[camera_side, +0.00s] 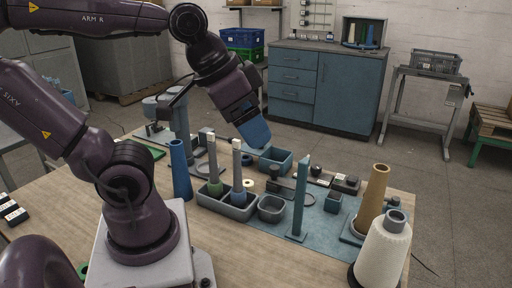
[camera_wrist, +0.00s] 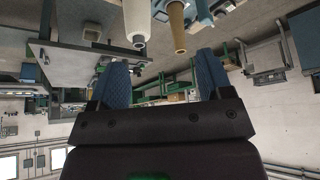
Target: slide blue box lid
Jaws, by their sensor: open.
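My gripper (camera_side: 257,140) has blue finger pads and points down above the back middle of the table in the side view. In the wrist view my gripper (camera_wrist: 161,75) is open, with its two blue fingers wide apart and nothing between them. A small blue box (camera_side: 276,161) sits on the table just below and to the right of the fingertips in the side view. The fingers hide part of the area behind them, and I cannot clearly tell a lid from the box. I cannot make out the box in the wrist view.
A grey divided tray (camera_side: 228,208) holds two upright spindles. A tall blue post (camera_side: 302,200) stands in front of the box. A tan cone (camera_side: 375,195) and a white yarn cone (camera_side: 381,252) stand at the right. A dark blue cone (camera_side: 181,170) stands left. The front table area is clear.

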